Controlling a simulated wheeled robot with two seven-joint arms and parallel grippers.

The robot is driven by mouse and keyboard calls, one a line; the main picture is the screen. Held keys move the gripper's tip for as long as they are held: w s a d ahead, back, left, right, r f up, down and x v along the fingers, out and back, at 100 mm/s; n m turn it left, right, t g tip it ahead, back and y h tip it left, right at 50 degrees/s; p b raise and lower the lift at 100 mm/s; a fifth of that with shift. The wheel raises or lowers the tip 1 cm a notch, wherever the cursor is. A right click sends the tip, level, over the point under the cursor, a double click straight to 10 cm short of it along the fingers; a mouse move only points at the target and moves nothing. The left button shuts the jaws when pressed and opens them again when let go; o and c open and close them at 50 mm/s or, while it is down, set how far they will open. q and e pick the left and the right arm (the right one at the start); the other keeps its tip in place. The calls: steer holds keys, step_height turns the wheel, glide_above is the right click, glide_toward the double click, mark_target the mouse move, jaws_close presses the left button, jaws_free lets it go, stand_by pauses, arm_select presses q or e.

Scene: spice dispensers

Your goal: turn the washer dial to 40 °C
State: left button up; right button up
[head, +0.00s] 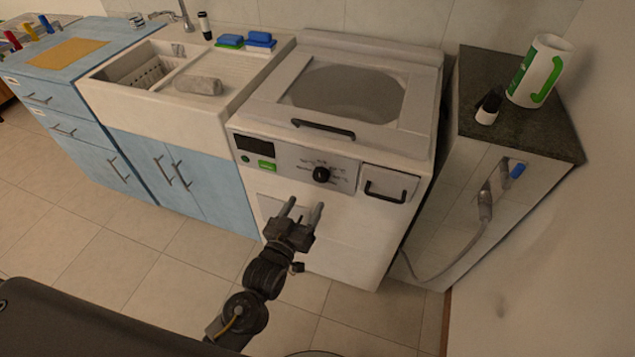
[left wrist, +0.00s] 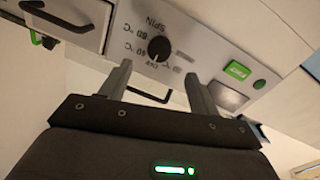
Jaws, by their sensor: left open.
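The washer dial (head: 321,174) is a round black knob on the grey control panel of the white washer (head: 350,225). It also shows in the left wrist view (left wrist: 159,48), where the panel appears upside down. Printed labels stand around it, among them OFF, SPIN and °C marks. Which mark the dial points to is too small to tell. My left gripper (head: 304,206) is open and empty, in front of the washer and a little below the dial. In the left wrist view the dial shows beyond and between the two fingertips (left wrist: 157,75), apart from them. My right gripper is not in view.
Left of the dial are a green button (head: 267,165) and a dark display (head: 253,145). Right of it is a drawer (head: 388,185) with a black handle. The lid handle (head: 323,128) juts out above. A grey hose (head: 465,236) hangs at the right cabinet.

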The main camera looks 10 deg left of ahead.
mark_target(320, 179)
arm_select(q)
steer(key=w, duration=0.5)
steer(key=w+d, duration=0.1)
steer(key=w, duration=0.1)
steer(key=shift+w+d+p, duration=0.1)
steer(key=shift+w+p, duration=0.1)
steer(key=shift+p, duration=0.1)
steer(key=shift+w+d, duration=0.15)
steer(key=shift+w, duration=0.5)
steer(key=shift+c, duration=0.3)
